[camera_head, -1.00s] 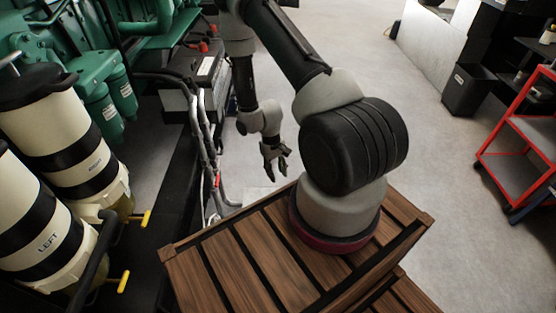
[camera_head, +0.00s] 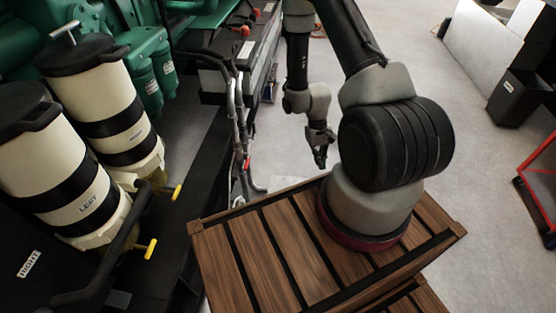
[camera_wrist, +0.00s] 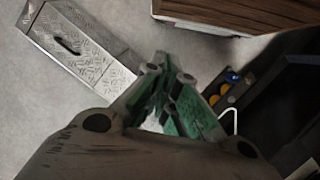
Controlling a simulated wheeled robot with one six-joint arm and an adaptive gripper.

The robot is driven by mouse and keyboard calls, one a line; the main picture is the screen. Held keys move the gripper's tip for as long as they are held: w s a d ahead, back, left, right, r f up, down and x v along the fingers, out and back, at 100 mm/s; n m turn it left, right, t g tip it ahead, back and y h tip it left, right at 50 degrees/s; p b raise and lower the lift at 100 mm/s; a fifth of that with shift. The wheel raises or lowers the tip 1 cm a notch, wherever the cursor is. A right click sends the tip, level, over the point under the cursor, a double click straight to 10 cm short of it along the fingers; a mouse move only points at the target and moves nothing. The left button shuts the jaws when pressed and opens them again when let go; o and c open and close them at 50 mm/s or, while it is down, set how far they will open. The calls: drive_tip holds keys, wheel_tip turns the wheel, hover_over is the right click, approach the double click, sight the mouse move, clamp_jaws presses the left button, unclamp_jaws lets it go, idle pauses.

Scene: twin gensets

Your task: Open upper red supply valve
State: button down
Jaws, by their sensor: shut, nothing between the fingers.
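My gripper (camera_head: 320,152) hangs at the end of my arm above the grey floor, to the right of the genset, and touches nothing. In the wrist view its fingers (camera_wrist: 160,75) are together, with nothing held between them. Small red parts show on the genset: a red knob (camera_head: 245,31) and another red cap (camera_head: 256,13) on the dark box at the top, and a small red part (camera_head: 246,164) on the grey hoses. I cannot tell whether any of these is the upper red supply valve.
Cream canisters with black bands (camera_head: 108,105) stand at the left, with yellow handles (camera_head: 151,249) low beside them. A dark frame edge (camera_head: 185,235) runs alongside. The wrist view shows a metal tread plate (camera_wrist: 85,50). Floor to the right (camera_head: 450,120) is open, before a red cart (camera_head: 540,190).

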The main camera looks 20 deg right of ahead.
sight(247, 161)
drive_tip(key=s+f+m+g+y, duration=0.1)
drive_tip(key=s+f+m+y, duration=0.1)
drive_tip(key=s+f+m, duration=0.4)
drive_tip(key=s+f+m+y, duration=0.2)
drive_tip(key=f+m+y, duration=0.15)
drive_tip(key=f, duration=0.45)
drive_tip(key=w+a+f+m+t+y, duration=0.3)
drive_tip(key=w+a+f+m, duration=0.2)
drive_tip(key=a+m, duration=0.25)
drive_tip(key=w+a+r+m+t+y, duration=0.1)
drive_tip(key=w+a+m+t, duration=0.2)
drive_tip(key=w, duration=0.6)
drive_tip(key=w+a+r+m+t+y, duration=0.15)
drive_tip(key=w+m+t, duration=0.3)
drive_tip(key=w, duration=0.45)
drive_tip(key=w+a, duration=0.4)
drive_tip(key=a, duration=0.3)
drive_tip(key=shift+w+f+n+h, duration=0.3)
drive_tip(key=shift+f+n, duration=0.1)
drive_tip(key=shift+n, duration=0.05)
